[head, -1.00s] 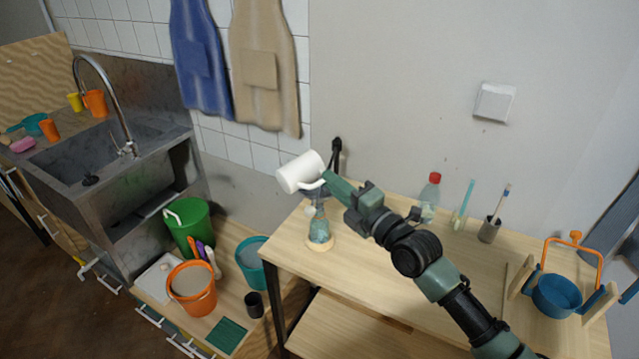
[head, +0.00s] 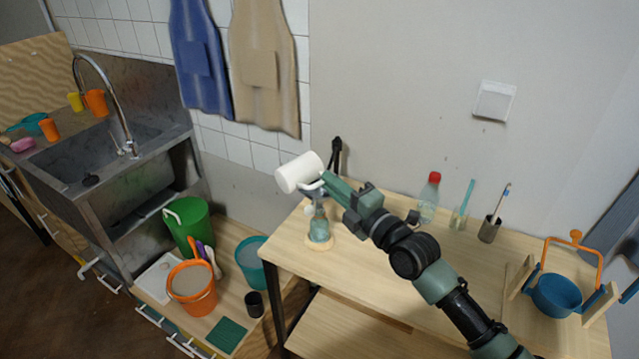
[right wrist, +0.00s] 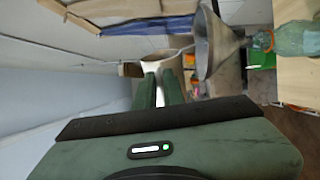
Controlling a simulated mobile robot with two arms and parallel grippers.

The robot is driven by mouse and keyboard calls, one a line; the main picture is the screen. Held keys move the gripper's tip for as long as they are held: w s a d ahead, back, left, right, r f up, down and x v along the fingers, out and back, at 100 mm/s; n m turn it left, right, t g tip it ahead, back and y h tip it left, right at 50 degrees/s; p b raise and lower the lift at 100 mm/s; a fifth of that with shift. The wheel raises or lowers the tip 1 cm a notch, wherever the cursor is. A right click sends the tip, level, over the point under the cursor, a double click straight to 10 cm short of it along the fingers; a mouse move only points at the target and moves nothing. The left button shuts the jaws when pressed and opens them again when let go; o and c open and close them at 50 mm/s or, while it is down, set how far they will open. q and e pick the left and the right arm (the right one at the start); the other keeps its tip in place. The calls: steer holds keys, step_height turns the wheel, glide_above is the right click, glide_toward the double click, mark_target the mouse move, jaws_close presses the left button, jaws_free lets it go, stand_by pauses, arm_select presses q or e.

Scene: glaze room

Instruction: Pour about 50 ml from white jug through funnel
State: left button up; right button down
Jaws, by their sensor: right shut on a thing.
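The white jug (head: 299,173) is tipped well over on its side, with its open end toward the lower left. My right gripper (head: 324,183) is shut on the jug's handle and holds it above the left end of the table. A grey funnel (head: 317,193) sits just below the jug, partly hidden by it and the gripper. The funnel stands in a clear bottle (head: 319,229) on a round pale base. In the right wrist view the funnel (right wrist: 214,45) is beside the white jug (right wrist: 166,57). No stream of liquid can be made out. My left gripper is not in view.
The wooden table (head: 390,270) has free room in its middle. A red-capped bottle (head: 429,198), a brush cup (head: 489,230) and a blue pan (head: 557,294) stand toward the right. Buckets, including an orange one (head: 192,298), stand low at the left, near the sink.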

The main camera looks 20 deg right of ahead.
mark_target(289, 190)
steer(key=n, duration=0.2)
steer(key=n+b, duration=0.1)
steer(key=shift+s+a+r+n+y, duration=0.1)
steer(key=shift+a+r+n+y, duration=0.2)
steer(key=shift+a+r+y, duration=0.1)
step_height(289, 190, up, 4)
steer(key=n+p, duration=0.2)
steer(key=n, duration=0.4)
steer(key=a+f+n+b, duration=0.1)
steer(key=a+f+n, duration=0.1)
steer(key=s+a+f+n+g+b, duration=0.1)
steer(key=a+f+n, duration=0.1)
steer(key=n, duration=0.1)
steer(key=a+f+n+y+b, duration=0.1)
steer(key=a+f+n, duration=0.1)
steer(key=shift+s+g, duration=0.3)
steer(key=shift+s+a+f+n+b, duration=0.1)
steer(key=shift+a+f+n+b, duration=0.1)
steer(key=shift+f+n+b, duration=0.3)
steer(key=shift+f, duration=0.2)
stand_by(1.1)
